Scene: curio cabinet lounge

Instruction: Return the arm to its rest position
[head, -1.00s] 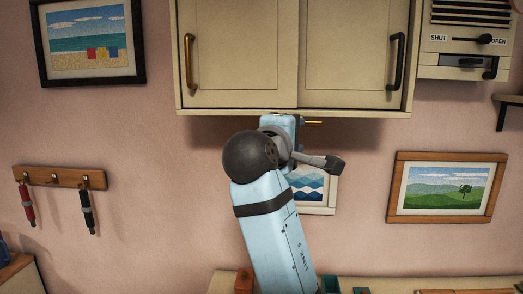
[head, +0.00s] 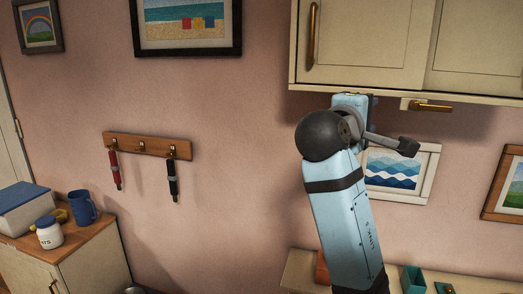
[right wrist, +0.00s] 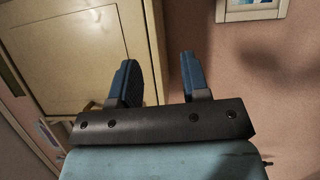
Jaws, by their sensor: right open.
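My right arm (head: 340,205) rises in front of the pink wall in the head view, its upper end just below the wall cabinet. Its gripper cannot be made out clearly there. In the right wrist view my right gripper (right wrist: 158,62) is open, with two blue fingers apart and nothing between them. Behind the fingers are a cream door panel (right wrist: 70,55) on the left and the pink wall on the right. My left arm and gripper are in no view.
The cream wall cabinet (head: 375,45) hangs at the upper right, a brass handle (head: 431,106) below it. A wave picture (head: 397,170) hangs behind my arm. A hook rail (head: 148,145) holds two tools. A side cabinet (head: 75,262) bears a mug (head: 82,207) and jar. Open wall lies between.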

